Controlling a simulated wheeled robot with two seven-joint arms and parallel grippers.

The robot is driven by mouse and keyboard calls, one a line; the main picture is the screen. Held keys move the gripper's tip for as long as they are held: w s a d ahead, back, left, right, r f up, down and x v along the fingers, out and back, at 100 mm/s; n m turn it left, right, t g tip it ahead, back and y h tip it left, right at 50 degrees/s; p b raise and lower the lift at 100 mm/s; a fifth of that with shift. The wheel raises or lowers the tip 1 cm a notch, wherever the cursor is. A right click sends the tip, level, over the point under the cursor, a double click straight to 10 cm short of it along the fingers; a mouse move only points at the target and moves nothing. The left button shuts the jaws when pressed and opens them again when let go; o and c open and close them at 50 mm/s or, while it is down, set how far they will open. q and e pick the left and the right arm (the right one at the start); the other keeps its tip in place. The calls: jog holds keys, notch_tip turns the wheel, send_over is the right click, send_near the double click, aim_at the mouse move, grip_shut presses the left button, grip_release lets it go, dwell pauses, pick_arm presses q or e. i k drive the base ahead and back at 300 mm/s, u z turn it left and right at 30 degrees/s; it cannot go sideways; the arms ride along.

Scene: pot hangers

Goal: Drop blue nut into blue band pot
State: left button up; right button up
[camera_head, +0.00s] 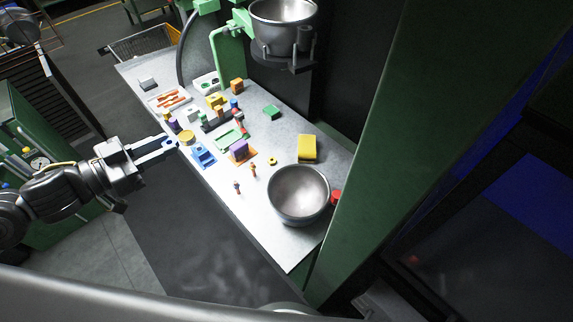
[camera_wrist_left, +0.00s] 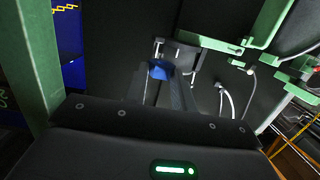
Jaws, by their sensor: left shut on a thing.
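My left gripper (camera_head: 168,145) is at the left edge of the table, with its fingers pointing right. It is shut on the blue nut (camera_wrist_left: 160,70), which shows between the fingers in the left wrist view. In the head view the nut is a tiny blue spot at the fingertips. One metal pot (camera_head: 298,193) stands at the table's near right. Another metal pot (camera_head: 284,14) sits higher up in a dark hanger. I cannot make out a blue band on either pot. My right gripper is not in view.
The table (camera_head: 280,245) holds several small coloured parts, including a blue block (camera_head: 203,155), a yellow block (camera_head: 307,149) and a purple block (camera_head: 239,149). A red object (camera_head: 336,196) is beside the lower pot. A green post (camera_head: 400,140) rises at the right.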

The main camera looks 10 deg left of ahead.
aim_at(292, 203)
jog(key=z, duration=0.7)
jog(key=k, duration=0.95)
jog(key=z, duration=0.75)
